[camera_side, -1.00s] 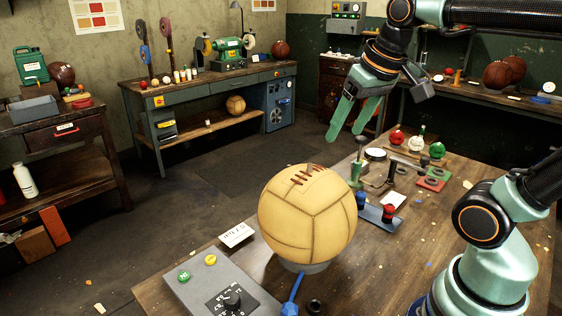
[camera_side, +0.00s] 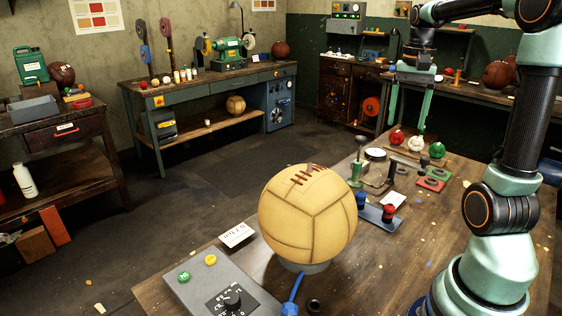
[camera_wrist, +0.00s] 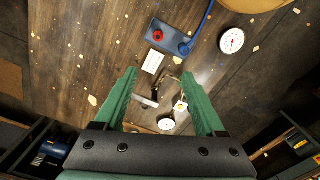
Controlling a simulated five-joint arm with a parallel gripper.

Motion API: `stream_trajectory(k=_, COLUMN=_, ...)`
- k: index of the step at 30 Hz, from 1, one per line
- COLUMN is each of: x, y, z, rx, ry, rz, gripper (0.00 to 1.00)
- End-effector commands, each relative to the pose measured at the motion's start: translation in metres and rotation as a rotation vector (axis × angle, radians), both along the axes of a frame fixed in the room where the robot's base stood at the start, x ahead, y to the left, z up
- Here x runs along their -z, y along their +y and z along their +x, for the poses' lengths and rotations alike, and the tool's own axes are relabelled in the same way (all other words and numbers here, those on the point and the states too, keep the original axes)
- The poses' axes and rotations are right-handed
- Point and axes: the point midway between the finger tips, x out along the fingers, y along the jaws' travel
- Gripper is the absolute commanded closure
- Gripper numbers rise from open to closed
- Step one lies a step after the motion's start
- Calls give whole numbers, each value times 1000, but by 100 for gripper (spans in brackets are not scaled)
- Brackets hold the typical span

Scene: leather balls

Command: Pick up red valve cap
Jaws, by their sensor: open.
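In the wrist view, the red cap (camera_wrist: 158,35) is on the same plate (camera_wrist: 169,30), beyond my fingertips and near the middle. My gripper (camera_side: 406,123) hangs fingers-down, high and farther back than the cap, well apart from it. In the wrist view, my gripper (camera_wrist: 160,75) is open, with nothing held between its green fingers.
The large tan ball (camera_side: 307,219) stands left of the plate. A white card (camera_side: 393,199) lies behind the cap. Red, white and green balls (camera_side: 416,143) and small stands sit farther back. The wooden table (camera_side: 411,246) is mostly clear in front of the cap.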

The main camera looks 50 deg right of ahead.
Motion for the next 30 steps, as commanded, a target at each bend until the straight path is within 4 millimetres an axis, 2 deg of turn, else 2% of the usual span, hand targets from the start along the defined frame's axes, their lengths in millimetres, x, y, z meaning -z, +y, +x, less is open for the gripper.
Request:
stream_trajectory(k=15, x=127, y=2, z=-1, rx=-5, ry=3, rz=3, gripper=28)
stream_trajectory(k=30, x=200, y=2, z=-1, rx=-5, ry=0, rz=0, gripper=28)
